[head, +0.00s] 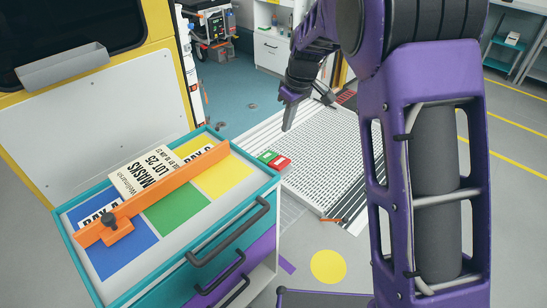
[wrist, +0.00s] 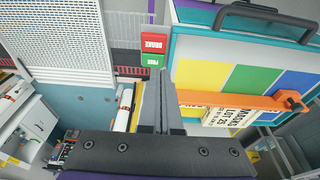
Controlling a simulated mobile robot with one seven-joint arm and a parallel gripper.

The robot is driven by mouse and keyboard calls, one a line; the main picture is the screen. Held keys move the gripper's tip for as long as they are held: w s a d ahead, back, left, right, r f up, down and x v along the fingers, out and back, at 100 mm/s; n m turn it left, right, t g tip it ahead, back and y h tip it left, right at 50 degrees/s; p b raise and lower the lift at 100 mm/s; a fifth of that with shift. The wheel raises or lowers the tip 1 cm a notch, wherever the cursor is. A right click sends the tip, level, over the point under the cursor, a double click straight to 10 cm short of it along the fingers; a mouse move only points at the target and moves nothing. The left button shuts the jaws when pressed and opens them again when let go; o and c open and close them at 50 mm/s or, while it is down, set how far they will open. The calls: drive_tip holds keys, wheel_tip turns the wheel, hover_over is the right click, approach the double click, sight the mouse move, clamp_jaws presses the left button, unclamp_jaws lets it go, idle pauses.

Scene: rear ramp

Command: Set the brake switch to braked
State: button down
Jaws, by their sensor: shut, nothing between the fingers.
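The brake switch (head: 274,160) is a small rocker with a red half and a green half, beside the far right corner of the teal cart (head: 150,293). In the wrist view its red half reads BRAKE (wrist: 154,43) and its green half reads FREE (wrist: 151,60). I cannot tell which half is pressed in. My gripper (head: 287,124) is shut and empty, above and beyond the switch in the head view. In the wrist view the fingertips (wrist: 160,80) appear just below the green half, apart from it as far as I can tell.
The cart top has blue, green and yellow panels, an orange bar (head: 160,204) with a dark knob, and a MASKS box (head: 142,172). Dark handles (head: 230,236) stick out at its front. A perforated ramp (head: 325,150) lies beyond. Open floor is at the right.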

drive_tip(key=shift+s+a+f, duration=0.1)
drive_tip(key=shift+s+f, duration=0.05)
drive_tip(key=shift+f, duration=0.1)
approach(280, 166)
drive_tip(key=x, duration=0.5)
drive_tip(key=shift+a+f, duration=0.2)
drive_tip(key=shift+d+f, duration=0.1)
drive_tip(key=shift+f, duration=0.4)
drive_tip(key=shift+f, duration=0.15)
